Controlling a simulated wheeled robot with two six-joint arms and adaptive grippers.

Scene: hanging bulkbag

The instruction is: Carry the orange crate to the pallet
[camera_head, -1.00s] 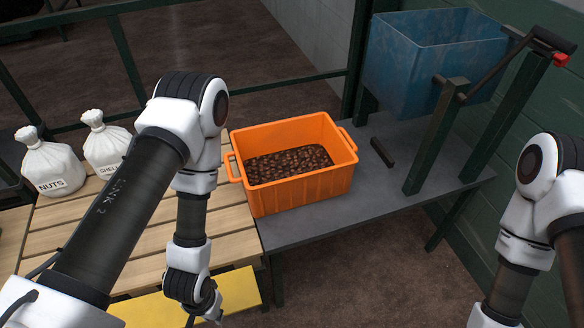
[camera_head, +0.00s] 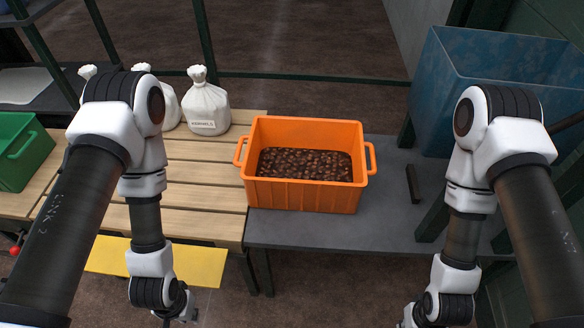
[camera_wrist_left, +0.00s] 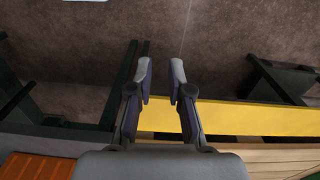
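The orange crate (camera_head: 305,195), with brown nut-like contents, stands upright on the dark grey table (camera_head: 330,232). Its left handle reaches the edge of the slatted wooden pallet (camera_head: 205,170) on the left. An orange corner, seemingly the crate, shows at lower left in the left wrist view (camera_wrist_left: 35,166). My left gripper (camera_wrist_left: 161,75) is open and empty, its fingers apart over the floor near a yellow strip. In the head view, my left wrist hangs in front of the pallet, left of the crate.
White sacks (camera_head: 206,105) stand at the pallet's back, and a green crate (camera_head: 22,150) is at far left. A yellow panel (camera_head: 160,262) lies along the front. A dark bar (camera_head: 412,184) and a blue bin (camera_head: 490,85) are right of the crate. The pallet's middle is bare.

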